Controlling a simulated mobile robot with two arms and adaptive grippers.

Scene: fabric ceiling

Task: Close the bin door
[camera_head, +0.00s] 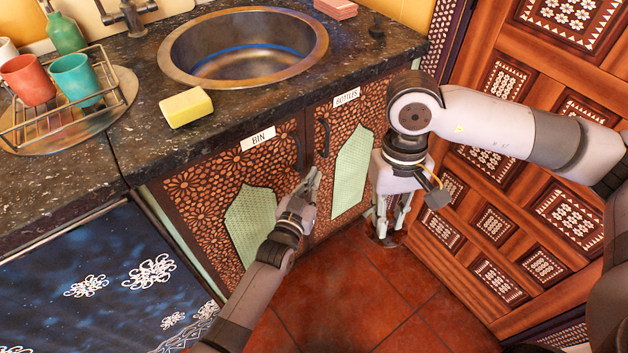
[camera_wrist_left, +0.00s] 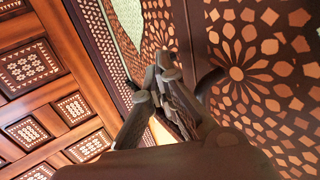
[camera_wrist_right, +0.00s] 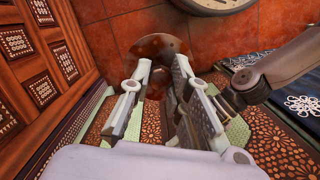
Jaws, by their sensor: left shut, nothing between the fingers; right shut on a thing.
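The bin door (camera_head: 212,195) is the patterned brown cabinet door with a pale green panel, below the "BIN" label. It looks close to flush with the cabinet front; I cannot tell whether a small gap stays. Its dark handle (camera_head: 297,150) is near its right edge. My left gripper (camera_head: 312,178) is shut and empty, in front of the right edge of this door, below the handle. In the left wrist view its fingertips (camera_wrist_left: 166,62) are close to the door fronts; contact is unclear. My right gripper (camera_head: 387,235) is shut on a glossy brown thing (camera_wrist_right: 155,48), low above the floor.
The bottles door (camera_head: 366,125) is beside the bin door, to the right. A carved wooden door (camera_head: 500,200) stands further right. The counter (camera_head: 240,108) holds a sink (camera_head: 245,50), a yellow sponge (camera_head: 186,107) and a cup rack. Red floor tiles (camera_head: 340,300) show bare in front.

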